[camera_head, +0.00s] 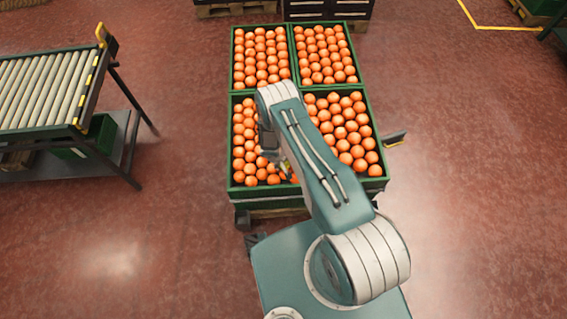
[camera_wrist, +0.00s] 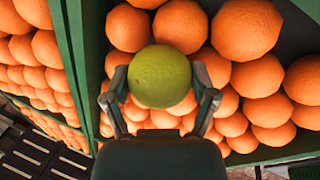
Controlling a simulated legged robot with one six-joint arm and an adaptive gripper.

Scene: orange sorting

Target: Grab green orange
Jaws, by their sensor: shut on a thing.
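The green orange (camera_wrist: 160,76) is in the middle of the wrist view, a yellow-green ball among orange ones. My gripper (camera_wrist: 161,88) has a fingertip on each side of it and is shut on it. Oranges (camera_wrist: 246,29) lie close behind and around it. In the head view my arm reaches over the near green crate (camera_head: 310,190), and the gripper is mostly hidden behind the arm. The green orange cannot be made out clearly there.
Two more crates of oranges (camera_head: 262,55) stand behind the near one. A green crate wall (camera_wrist: 80,60) is close left of my gripper. A roller conveyor (camera_head: 45,90) stands at the left. The red floor (camera_head: 470,150) at the right is clear.

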